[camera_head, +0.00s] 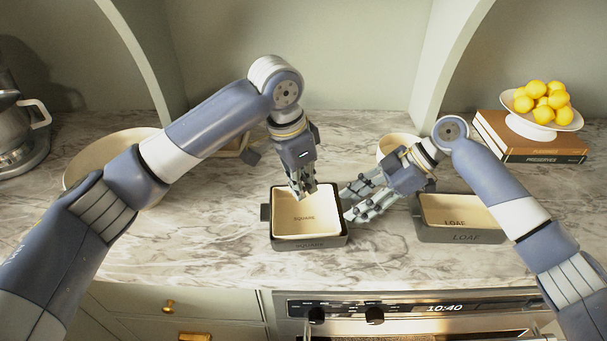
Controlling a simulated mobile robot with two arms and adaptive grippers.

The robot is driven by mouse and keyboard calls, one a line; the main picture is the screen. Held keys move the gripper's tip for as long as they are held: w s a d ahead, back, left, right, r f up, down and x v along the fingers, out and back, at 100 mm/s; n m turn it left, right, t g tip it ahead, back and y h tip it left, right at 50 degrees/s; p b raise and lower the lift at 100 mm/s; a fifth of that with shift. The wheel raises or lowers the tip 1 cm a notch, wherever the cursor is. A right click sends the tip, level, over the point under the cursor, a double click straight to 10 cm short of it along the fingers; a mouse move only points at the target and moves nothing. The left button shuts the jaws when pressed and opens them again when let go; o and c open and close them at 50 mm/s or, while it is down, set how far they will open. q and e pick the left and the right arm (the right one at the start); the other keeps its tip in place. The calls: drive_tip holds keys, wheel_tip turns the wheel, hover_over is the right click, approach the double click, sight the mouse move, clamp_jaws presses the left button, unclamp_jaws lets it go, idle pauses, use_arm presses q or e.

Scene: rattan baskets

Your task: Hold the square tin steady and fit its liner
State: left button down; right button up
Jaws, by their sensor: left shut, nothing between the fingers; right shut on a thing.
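The dark grey square tin (310,243) stands on the marble counter, its front marked SQUARE. Its cream liner (306,222), also marked with a word, sits within the tin's outline; its back edge is partly hidden by my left gripper, and I cannot tell whether it is fully seated. My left gripper (304,193) points down over the liner's back part, shut and empty; I cannot tell whether it touches the liner. My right gripper (349,206) reaches in from the right and is shut on the tin's right side, where its fingers hide the grip.
A grey loaf tin (465,236) with a cream liner (450,210) stands to the right. A pale bowl (396,146) is behind my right gripper. Books (500,138) bear a dish of lemons (543,98). A large round basket (100,155) and a mixer (20,130) are left. The front-left counter is clear.

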use_arm(q)
hover_over(306, 218)
drive_tip(key=shift+s+a+f, duration=0.15)
drive_tip(key=shift+f, duration=1.1)
drive_tip(key=shift+s+a+f, duration=0.1)
drive_tip(key=shift+a+f, duration=0.05)
drive_tip(key=shift+f, duration=1.1)
use_arm(e)
drive_tip(key=shift+f, duration=0.15)
use_arm(q)
drive_tip(key=shift+a+x, duration=0.1)
drive_tip(key=shift+x, duration=0.6)
drive_tip(key=shift+a+x, duration=0.15)
drive_tip(key=shift+x, duration=0.5)
drive_tip(key=w+d+v, duration=0.1)
drive_tip(key=d+v, duration=0.1)
drive_tip(key=v, duration=0.9)
drive_tip(key=shift+r, duration=0.5)
use_arm(e)
drive_tip(key=o, duration=1)
drive_tip(key=shift+o, duration=0.2)
